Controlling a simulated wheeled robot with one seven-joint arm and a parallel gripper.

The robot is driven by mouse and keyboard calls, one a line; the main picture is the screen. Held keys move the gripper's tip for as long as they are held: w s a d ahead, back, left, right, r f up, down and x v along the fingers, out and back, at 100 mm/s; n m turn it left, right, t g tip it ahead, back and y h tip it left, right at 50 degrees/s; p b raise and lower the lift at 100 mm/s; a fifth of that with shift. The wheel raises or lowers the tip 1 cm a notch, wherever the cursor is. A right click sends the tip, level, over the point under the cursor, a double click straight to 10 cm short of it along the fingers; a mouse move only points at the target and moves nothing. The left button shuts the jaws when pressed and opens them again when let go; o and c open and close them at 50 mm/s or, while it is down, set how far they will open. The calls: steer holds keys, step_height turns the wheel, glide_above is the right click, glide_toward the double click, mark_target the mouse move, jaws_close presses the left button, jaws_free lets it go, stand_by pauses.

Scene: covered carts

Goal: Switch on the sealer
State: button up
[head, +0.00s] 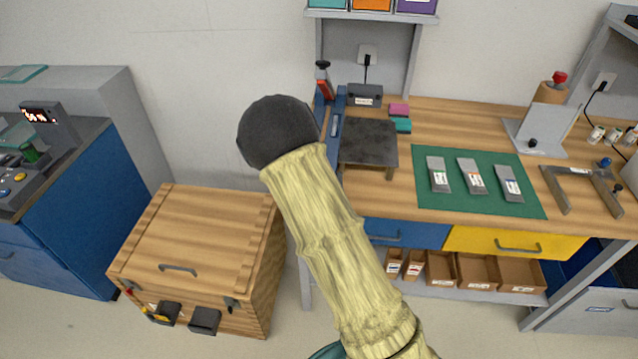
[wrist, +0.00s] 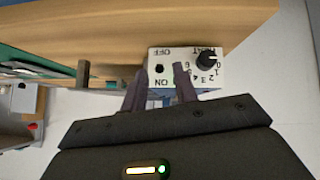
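The sealer (head: 336,128) is a long blue device with a red-topped arm at the left end of the workbench, partly hidden behind my arm. Its white control panel (wrist: 212,68) shows upside down in the wrist view. It has a black heat knob with numbers and a small black switch (wrist: 159,69) between the words OFF and ON. I cannot tell which way the switch is set. My gripper (wrist: 158,88) is in front of the panel, its two dark fingers apart with nothing between them. I cannot tell whether they touch the panel. In the head view my gripper is hidden.
A dark plate stand (head: 368,143) is right of the sealer. A green mat (head: 480,203) with several grey tools lies farther right on the workbench (head: 440,125). A wooden crate (head: 205,225) stands on the floor at left, beside a blue cabinet (head: 80,205).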

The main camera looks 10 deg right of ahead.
steer(key=p+v, duration=0.2)
steer(key=v, duration=1.3)
steer(key=shift+s+r, duration=0.2)
steer(key=shift+s, duration=0.05)
steer(key=shift+a+f, duration=0.1)
steer(key=s+d+r+n+g+y, duration=0.1)
steer(key=s+d+g, duration=0.1)
steer(key=s, duration=0.7)
steer(key=s+d+r+g+y, duration=0.1)
steer(key=s+d+g+y, duration=0.1)
steer(key=s, duration=0.7)
steer(key=shift+s+d+n+g+y, duration=0.35)
steer(key=shift+d+g, duration=0.2)
steer(key=shift+g, duration=0.25)
stand_by(0.4)
steer(key=shift+o, duration=0.8)
steer(key=shift+w, duration=0.15)
